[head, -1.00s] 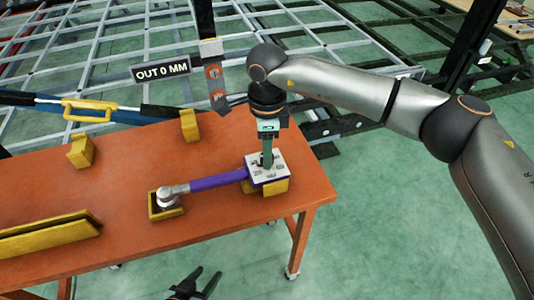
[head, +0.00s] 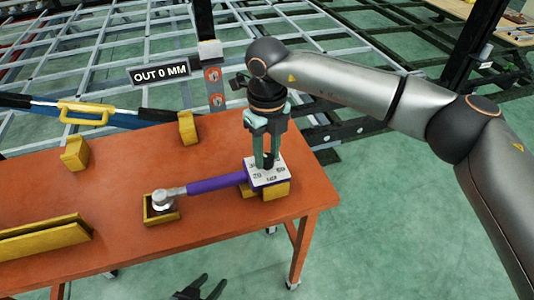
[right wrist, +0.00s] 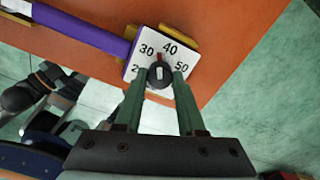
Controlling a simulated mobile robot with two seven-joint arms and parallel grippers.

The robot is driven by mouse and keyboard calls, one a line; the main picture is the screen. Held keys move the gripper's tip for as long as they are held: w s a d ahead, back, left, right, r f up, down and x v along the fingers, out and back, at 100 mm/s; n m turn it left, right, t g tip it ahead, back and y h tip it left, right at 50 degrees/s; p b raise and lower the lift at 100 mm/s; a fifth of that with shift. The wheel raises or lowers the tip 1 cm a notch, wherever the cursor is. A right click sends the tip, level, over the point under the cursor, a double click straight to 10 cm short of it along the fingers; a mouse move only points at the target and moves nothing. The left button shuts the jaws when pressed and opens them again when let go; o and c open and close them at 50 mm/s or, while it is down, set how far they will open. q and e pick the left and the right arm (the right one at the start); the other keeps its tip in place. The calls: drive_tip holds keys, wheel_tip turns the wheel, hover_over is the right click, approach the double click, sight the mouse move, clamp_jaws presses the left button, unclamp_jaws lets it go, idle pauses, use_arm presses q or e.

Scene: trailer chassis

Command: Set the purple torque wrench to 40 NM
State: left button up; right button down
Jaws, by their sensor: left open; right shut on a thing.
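The purple torque wrench (head: 215,184) lies on the orange table, its silver head (head: 162,199) in a small yellow holder at the left. A white square dial plate (head: 268,172) sits at its right end and shows larger in the right wrist view (right wrist: 139,72). The plate carries numbers including 30, 40 and 50. My right gripper (head: 268,162) points down at the plate, shut on the dark round knob (right wrist: 160,75). My left gripper (head: 203,289) is open and empty at the bottom edge, away from the wrench.
The orange table (head: 130,160) has yellow blocks (head: 187,127) and a long yellow holder (head: 45,240) at the left. A bar with a yellow handle (head: 85,112) lies behind. A sign (head: 159,72) reads "OUT 0 MM". A metal chassis frame stands beyond the table.

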sight(267, 158)
drive_tip(key=m, duration=0.4)
drive_tip(key=shift+m+b, duration=0.3)
drive_tip(key=shift+b, duration=0.05)
drive_tip(key=shift+m, duration=0.5)
drive_tip(key=c, duration=0.5)
unclamp_jaws()
wheel_tip(267, 158, up, 13)
drive_tip(key=shift+f+p, duration=0.2)
drive_tip(key=shift+p, duration=0.1)
drive_tip(key=shift+f, duration=0.1)
